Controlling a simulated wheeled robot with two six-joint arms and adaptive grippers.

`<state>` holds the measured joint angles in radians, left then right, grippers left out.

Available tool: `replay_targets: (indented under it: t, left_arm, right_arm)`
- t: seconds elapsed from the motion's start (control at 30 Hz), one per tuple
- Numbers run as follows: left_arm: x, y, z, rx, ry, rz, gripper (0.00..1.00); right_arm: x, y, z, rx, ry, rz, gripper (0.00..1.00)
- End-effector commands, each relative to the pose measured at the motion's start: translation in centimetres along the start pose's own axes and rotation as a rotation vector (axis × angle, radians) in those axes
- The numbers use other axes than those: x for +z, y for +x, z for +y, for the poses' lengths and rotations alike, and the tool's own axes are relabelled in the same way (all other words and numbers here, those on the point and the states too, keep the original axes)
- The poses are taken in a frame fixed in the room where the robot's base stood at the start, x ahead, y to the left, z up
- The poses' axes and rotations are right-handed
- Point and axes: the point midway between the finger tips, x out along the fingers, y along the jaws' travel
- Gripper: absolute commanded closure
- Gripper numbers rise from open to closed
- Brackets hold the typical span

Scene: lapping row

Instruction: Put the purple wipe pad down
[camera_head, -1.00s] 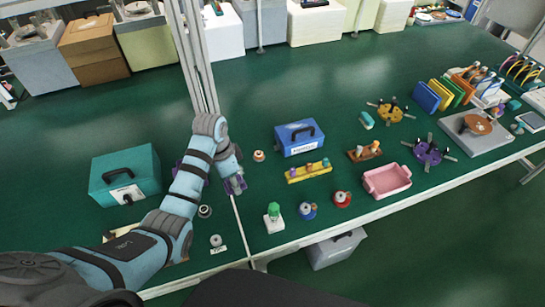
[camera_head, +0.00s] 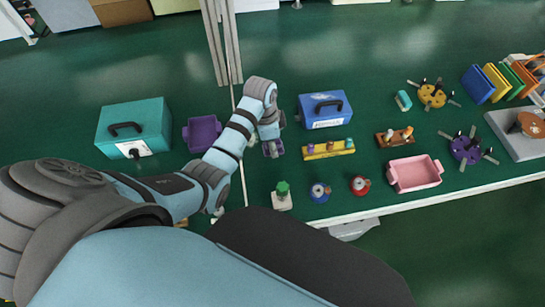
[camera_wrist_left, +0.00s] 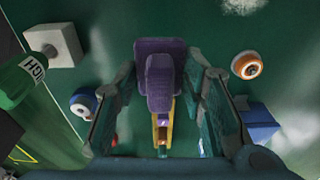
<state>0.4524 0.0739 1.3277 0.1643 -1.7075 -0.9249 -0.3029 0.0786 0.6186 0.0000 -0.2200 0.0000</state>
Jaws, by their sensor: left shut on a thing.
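The purple wipe pad (camera_wrist_left: 160,78) is between the fingers of my left gripper (camera_wrist_left: 160,100) in the wrist view, gripped and apparently clear of the green table. In the head view my left gripper (camera_head: 272,146) is left of the yellow rack, with the purple pad (camera_head: 273,149) showing at its fingertips. The gripper hides the table directly below it. My right gripper is not in view.
A purple tray (camera_head: 191,136) and teal box (camera_head: 158,123) stand to the left. A blue box (camera_head: 341,119), yellow rack (camera_head: 318,153), green-topped item (camera_head: 282,202) and pink tray (camera_head: 403,182) stand to the right. Green table (camera_head: 350,50) is bare behind.

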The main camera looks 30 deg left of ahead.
Motion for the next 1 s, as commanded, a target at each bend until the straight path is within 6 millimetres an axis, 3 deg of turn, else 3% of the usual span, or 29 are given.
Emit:
replay_targets:
  t: [0.03, 0.4, 0.73, 0.77, 0.8, 0.9, 1.0]
  left_arm:
    - [0.2, 1.5, 0.0, 0.002, 0.0, -0.001, 0.85]
    - [0.9, 7.1, 0.0, 0.001, 0.001, 0.0, 0.85]
    - [0.9, 7.3, 0.0, 0.0, 0.001, 0.001, 0.85]
    - [0.9, 7.3, 0.0, 0.0, 0.001, 0.001, 0.61]
    - [0.9, 7.3, 0.0, -0.001, 0.001, 0.001, 0.54]
    - [0.8, 7.3, 0.0, 0.0, 0.001, 0.001, 0.42]
    - [0.8, 7.3, 0.0, 0.0, 0.001, 0.001, 0.42]
  right_arm:
    - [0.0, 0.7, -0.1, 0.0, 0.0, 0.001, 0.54]
    - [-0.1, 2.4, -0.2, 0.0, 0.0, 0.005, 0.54]
    - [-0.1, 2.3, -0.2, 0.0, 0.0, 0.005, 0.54]
    - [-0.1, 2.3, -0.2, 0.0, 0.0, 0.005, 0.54]
    - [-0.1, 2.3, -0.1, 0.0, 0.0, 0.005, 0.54]
    - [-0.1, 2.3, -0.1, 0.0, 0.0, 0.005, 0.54]
    - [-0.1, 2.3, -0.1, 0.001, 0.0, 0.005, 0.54]
